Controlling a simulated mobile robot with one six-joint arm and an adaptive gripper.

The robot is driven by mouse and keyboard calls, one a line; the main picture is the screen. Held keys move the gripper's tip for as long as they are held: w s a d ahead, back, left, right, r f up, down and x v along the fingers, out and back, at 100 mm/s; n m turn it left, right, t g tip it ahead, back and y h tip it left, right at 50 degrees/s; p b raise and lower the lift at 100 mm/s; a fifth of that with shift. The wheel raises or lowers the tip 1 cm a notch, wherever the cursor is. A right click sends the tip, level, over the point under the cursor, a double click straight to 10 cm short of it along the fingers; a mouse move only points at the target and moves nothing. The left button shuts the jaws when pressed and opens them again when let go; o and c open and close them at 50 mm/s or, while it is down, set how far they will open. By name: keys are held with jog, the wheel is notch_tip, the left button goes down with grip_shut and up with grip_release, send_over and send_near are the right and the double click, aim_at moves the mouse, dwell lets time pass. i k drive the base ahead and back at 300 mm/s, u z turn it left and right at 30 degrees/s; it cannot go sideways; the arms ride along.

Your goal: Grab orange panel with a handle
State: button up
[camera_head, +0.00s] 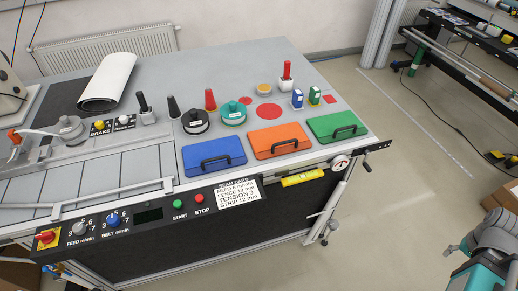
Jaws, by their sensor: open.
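The orange panel (279,141) lies flat near the right front of the grey worktable. It has a black handle (285,146) along its front part. The blue panel (213,156) lies to its left and the green panel (337,127) to its right, each with a similar black handle. Nothing covers the orange panel. A teal and grey part of my arm shows at the lower right corner, well away from the panels. My gripper's fingers are not in view.
Behind the panels on the worktable (215,70) stand a teal round container (232,113), a black one (196,121) and a red-handled stamp (287,75). A control strip with knobs runs along the front. Clear floor (400,200) lies to the right.

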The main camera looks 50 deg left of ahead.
aim_at(282, 140)
jog(key=k, duration=1.1)
jog(key=u, duration=1.95)
jog(key=i, duration=1)
jog(key=u, duration=0.1)
